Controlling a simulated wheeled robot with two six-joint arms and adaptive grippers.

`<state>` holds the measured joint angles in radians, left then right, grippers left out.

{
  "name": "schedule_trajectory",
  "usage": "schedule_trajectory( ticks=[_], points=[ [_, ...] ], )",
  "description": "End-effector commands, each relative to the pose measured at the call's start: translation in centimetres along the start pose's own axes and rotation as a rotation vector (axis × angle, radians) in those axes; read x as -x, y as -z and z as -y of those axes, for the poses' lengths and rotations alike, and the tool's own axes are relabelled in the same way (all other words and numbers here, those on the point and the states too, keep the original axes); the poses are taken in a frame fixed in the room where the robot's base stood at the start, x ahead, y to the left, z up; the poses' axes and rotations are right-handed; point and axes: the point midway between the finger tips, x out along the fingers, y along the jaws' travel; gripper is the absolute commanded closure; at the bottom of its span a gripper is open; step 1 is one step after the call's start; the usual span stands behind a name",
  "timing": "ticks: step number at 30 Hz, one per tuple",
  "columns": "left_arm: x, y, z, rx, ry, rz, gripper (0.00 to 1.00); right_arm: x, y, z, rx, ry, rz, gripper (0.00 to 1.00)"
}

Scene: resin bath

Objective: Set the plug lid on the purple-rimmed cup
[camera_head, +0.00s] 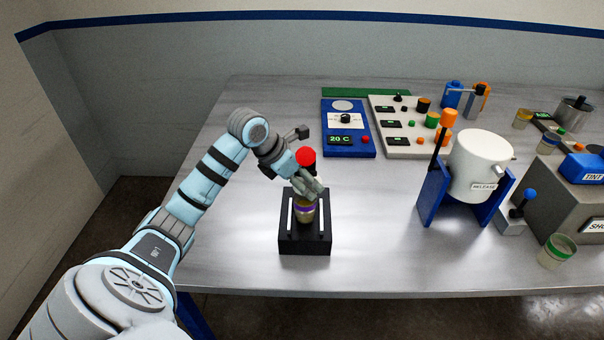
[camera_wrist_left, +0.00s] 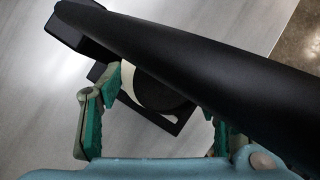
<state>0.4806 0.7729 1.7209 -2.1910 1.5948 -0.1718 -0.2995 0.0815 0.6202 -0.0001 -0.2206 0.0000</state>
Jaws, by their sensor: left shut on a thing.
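The purple-rimmed cup (camera_head: 305,213) is a gold-coloured cup with a purple band, upright in a black stand (camera_head: 305,246). My left gripper (camera_head: 307,188) is directly above the cup's rim, pointing down, its fingers closed around a round piece. In the left wrist view a dark disc with a pale edge, seemingly the plug lid (camera_wrist_left: 150,90), sits between the green-padded fingers (camera_wrist_left: 160,115). The fingers hide most of it in the head view. I cannot tell whether it touches the cup. My right gripper is out of view.
A red knob (camera_head: 306,156) on a black bar rises close behind my left gripper; the bar (camera_wrist_left: 200,65) crosses the wrist view. A blue 20 C unit (camera_head: 349,140) stands behind. A white pot (camera_head: 481,160) in a blue frame is to the right. The table between is clear.

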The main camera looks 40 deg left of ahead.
Motion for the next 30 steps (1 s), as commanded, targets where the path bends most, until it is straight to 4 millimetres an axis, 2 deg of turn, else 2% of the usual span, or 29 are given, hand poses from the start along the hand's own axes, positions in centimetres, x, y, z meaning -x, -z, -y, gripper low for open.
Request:
schedule_trajectory(
  ticks=[1,3,10,24,25,28,30],
  points=[
    [-1.0,0.8,-0.1,0.000,-0.002,-0.002,0.56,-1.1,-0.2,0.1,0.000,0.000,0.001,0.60],
    [-1.4,1.2,-0.1,-0.001,-0.003,-0.003,0.56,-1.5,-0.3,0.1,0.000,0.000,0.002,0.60],
    [-1.2,1.1,-0.1,-0.001,-0.003,-0.001,0.56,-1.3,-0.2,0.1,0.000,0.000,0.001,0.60],
    [-2.2,1.7,-0.1,0.000,-0.003,0.000,0.56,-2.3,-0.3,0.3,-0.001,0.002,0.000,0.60],
    [-2.2,1.7,-0.1,0.000,-0.003,0.000,0.39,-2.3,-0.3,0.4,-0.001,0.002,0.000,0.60],
    [-2.1,1.7,-0.1,0.000,-0.003,0.000,0.23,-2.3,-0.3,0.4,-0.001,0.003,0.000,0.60],
    [-2.1,1.7,-0.1,0.000,-0.003,0.000,0.22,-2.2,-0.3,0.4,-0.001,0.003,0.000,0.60]
  ],
)
